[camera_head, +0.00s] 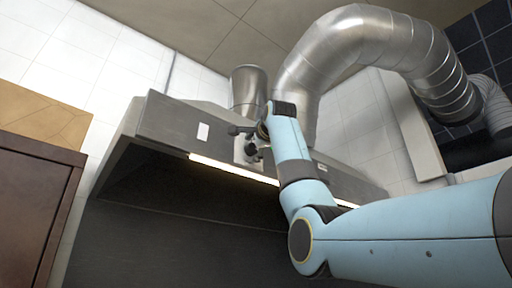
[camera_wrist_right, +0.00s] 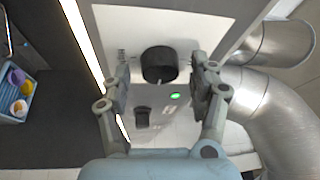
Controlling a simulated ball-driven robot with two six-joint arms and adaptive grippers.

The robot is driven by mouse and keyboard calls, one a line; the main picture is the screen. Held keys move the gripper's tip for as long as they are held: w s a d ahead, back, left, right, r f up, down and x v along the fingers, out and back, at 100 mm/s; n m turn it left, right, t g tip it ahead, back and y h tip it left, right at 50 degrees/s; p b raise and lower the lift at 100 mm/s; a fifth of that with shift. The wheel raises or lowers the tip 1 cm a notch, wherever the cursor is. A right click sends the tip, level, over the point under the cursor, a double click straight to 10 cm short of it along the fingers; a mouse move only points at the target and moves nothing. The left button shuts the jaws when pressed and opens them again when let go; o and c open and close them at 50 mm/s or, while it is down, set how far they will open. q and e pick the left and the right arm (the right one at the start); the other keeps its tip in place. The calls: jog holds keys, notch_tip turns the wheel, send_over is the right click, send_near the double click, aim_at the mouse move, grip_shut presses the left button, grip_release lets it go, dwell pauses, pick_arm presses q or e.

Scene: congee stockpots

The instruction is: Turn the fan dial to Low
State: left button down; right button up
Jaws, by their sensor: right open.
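The fan dial (camera_wrist_right: 159,62) is a round black knob on a pale control panel (camera_wrist_right: 188,122) in the right wrist view. A light mark shows at its lower edge; no setting labels can be read. My right gripper (camera_wrist_right: 160,70) is open, with one finger on each side of the dial and visible gaps between. In the head view my right gripper (camera_head: 251,137) is at the front of the range hood (camera_head: 170,125), and it and the arm partly cover the panel. My left gripper is not in view.
A green light (camera_wrist_right: 175,96) and a black switch (camera_wrist_right: 142,117) sit below the dial. A lit strip (camera_head: 225,170) runs along the hood's lower edge. A silver duct (camera_head: 345,50) curves above. A brown cabinet (camera_head: 35,200) stands at the left.

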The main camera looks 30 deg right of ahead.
jog(key=v, duration=1.2)
